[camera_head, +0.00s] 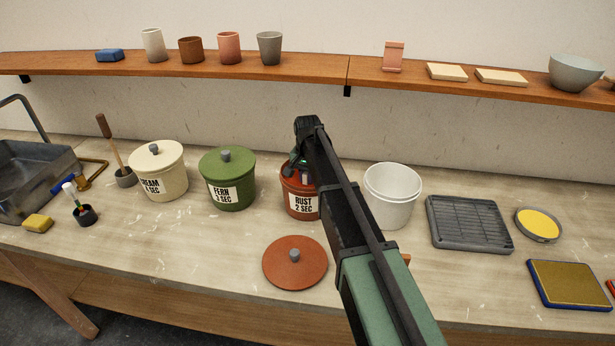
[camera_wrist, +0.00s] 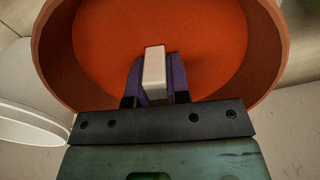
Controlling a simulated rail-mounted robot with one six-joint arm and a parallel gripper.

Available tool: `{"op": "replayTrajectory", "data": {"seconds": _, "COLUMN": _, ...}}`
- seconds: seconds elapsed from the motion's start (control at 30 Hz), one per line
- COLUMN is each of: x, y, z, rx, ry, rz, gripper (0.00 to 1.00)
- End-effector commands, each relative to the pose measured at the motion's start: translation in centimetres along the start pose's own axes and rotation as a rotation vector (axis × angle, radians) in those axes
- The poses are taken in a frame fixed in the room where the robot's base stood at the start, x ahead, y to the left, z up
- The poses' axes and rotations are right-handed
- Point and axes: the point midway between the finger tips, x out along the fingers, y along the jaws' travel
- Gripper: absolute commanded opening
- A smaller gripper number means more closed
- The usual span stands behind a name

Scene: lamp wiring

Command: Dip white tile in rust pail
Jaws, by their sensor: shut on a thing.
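The rust pail (camera_head: 301,204) stands open on the bench, labelled "RUST 2 SEC". Its red-brown lid (camera_head: 295,263) lies flat in front of it. My arm reaches over the pail and hides part of its rim and right side. In the wrist view my gripper (camera_wrist: 155,75) is shut on the white tile (camera_wrist: 154,72), with one purple finger on each side. The tile is seen against the orange inside of the pail (camera_wrist: 220,40). I cannot tell whether its far end touches the orange surface. The tile is hidden in the head view.
The lidded fern pail (camera_head: 229,187) stands left of the rust pail, and the lidded cream pail (camera_head: 160,180) further left. A white bucket (camera_head: 391,204) stands close on the right, beside a grey rack (camera_head: 469,224). A shelf (camera_head: 220,68) with cups runs behind.

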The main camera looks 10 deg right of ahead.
Motion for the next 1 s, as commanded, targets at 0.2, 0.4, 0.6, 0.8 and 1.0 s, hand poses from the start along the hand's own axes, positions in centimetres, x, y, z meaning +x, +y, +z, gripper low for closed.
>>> {"op": "replayTrajectory", "data": {"seconds": 0.2, "x": -2.8, "y": 0.0, "z": 0.0, "rx": 0.0, "ry": 0.0, "rz": 0.0, "gripper": 0.0}}
{"op": "replayTrajectory", "data": {"seconds": 0.4, "x": -6.4, "y": 0.0, "z": 0.0, "rx": 0.0, "ry": 0.0, "rz": 0.0, "gripper": 0.0}}
{"op": "replayTrajectory", "data": {"seconds": 0.6, "x": -6.2, "y": 0.0, "z": 0.0, "rx": 0.0, "ry": 0.0, "rz": 0.0, "gripper": 0.0}}
{"op": "replayTrajectory", "data": {"seconds": 0.8, "x": -6.1, "y": 0.0, "z": 0.0, "rx": 0.0, "ry": 0.0, "rz": 0.0, "gripper": 0.0}}
{"op": "replayTrajectory", "data": {"seconds": 1.0, "x": -6.1, "y": 0.0, "z": 0.0, "rx": 0.0, "ry": 0.0, "rz": 0.0, "gripper": 0.0}}
